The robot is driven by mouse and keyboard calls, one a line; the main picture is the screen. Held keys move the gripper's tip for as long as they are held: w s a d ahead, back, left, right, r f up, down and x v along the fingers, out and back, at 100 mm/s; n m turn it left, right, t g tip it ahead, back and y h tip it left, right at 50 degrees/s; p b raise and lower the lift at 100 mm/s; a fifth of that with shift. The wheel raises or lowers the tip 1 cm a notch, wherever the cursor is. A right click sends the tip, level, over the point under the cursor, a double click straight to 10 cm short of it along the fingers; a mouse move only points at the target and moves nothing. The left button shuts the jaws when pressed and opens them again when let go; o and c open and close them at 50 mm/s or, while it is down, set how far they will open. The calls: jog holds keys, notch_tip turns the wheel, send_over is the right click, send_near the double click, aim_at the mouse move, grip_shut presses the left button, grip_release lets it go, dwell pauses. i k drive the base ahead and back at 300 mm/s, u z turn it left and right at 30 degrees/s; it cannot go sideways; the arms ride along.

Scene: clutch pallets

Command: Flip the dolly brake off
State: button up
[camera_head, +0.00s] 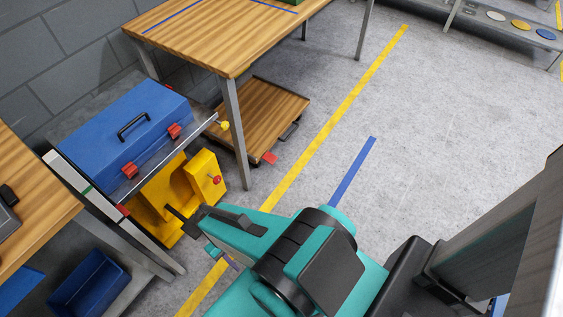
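The dolly (262,112) is a low wooden deck with a dark rim, on the floor partly under a wooden table. A small red pedal (269,158), which looks like its brake, sticks out at its near corner. I cannot tell from this view whether the pedal is up or down. A dark handle (290,130) is on its right edge. My gripper (180,216) is at the end of my teal arm, left of and nearer than the dolly, apart from the pedal. It is partly hidden by the arm, and its opening is unclear.
A yellow bracket (158,205) with a red knob stands close to my gripper. Above it, a blue toolbox (125,130) with red latches rests on a metal shelf. A table leg (237,135) stands beside the dolly. The grey floor (430,140) to the right is open.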

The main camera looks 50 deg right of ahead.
aim_at(269, 157)
jog(key=z, duration=0.9)
jog(key=k, duration=0.95)
jog(key=z, duration=0.35)
jog(key=i, duration=1)
jog(key=z, duration=0.05)
